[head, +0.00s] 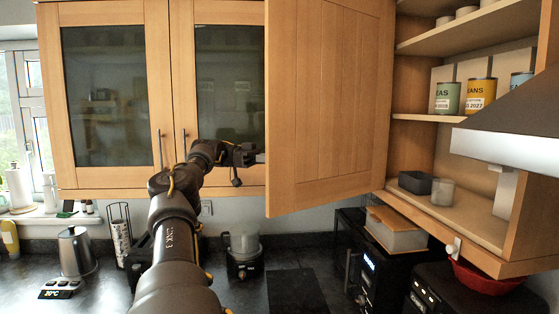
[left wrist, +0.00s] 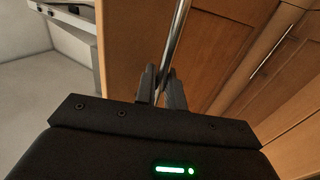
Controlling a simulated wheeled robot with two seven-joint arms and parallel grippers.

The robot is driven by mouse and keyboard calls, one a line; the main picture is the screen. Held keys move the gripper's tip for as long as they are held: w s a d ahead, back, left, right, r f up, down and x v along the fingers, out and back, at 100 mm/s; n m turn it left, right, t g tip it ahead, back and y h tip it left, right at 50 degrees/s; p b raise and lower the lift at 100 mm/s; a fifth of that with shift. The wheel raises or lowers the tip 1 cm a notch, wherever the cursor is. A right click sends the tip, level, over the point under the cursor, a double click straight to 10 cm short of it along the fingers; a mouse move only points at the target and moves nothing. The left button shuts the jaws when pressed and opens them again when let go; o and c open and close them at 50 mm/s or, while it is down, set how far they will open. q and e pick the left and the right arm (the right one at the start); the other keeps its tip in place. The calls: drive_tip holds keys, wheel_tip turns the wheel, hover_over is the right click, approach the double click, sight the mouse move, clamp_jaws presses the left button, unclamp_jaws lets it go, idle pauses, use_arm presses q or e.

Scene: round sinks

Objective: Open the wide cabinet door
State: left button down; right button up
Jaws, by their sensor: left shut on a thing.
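The wide cabinet door (head: 325,100) is a solid wooden panel. It stands swung out to the left of its cabinet, whose shelves (head: 455,118) are exposed at the right. My left gripper (head: 256,156) is at the door's free left edge, partly hidden behind the panel. In the left wrist view, my left gripper's fingers (left wrist: 161,88) are shut around a thin upright metal bar handle (left wrist: 177,40) on a wooden door face (left wrist: 212,50). The handle is hidden in the head view. My right gripper is in neither view.
Glass-fronted doors (head: 105,95) with bar handles are on the left. Cans (head: 480,95) and a dark box (head: 415,182) stand on the open shelves. A range hood (head: 510,120) juts out at the right. Below are a kettle (head: 76,252), a blender base and black appliances on the counter.

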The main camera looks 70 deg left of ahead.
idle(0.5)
use_arm(q)
drive_tip(key=c, duration=1.6)
unclamp_jaws()
drive_tip(key=shift+c, duration=0.2)
